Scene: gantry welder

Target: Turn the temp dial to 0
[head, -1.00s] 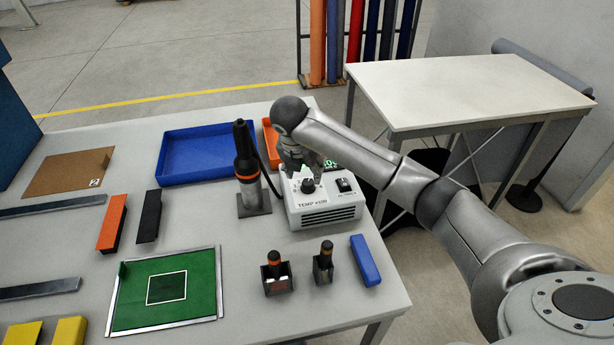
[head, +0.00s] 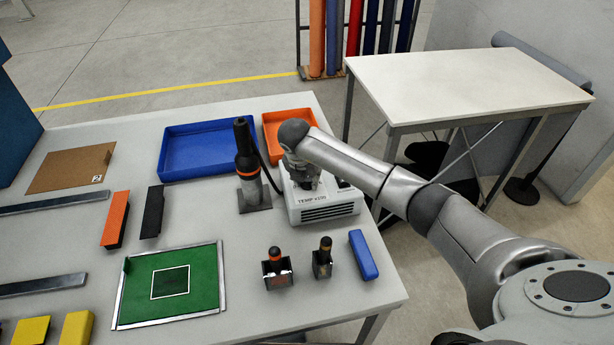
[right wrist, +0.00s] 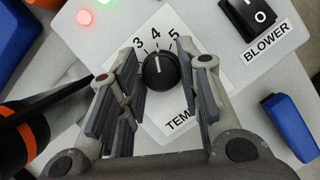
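The temp dial (right wrist: 160,72) is a round black knob with a white pointer line, on the white heating unit (head: 327,207). In the right wrist view its pointer faces up the picture, roughly toward the 4 on the printed scale. My right gripper (right wrist: 164,80) is open over the unit, with one finger on each side of the dial. Gaps show between the fingers and the knob; contact is not visible. In the head view my right gripper (head: 305,180) points down at the unit's top and mostly hides the dial. My left gripper is out of view.
A black BLOWER switch (right wrist: 257,14) and a lit red lamp (right wrist: 84,16) share the unit's panel. A black hot-air tool (head: 246,160) stands close left. A blue tray (head: 205,172) and an orange tray (head: 280,128) are behind. A blue block (head: 363,256) lies in front.

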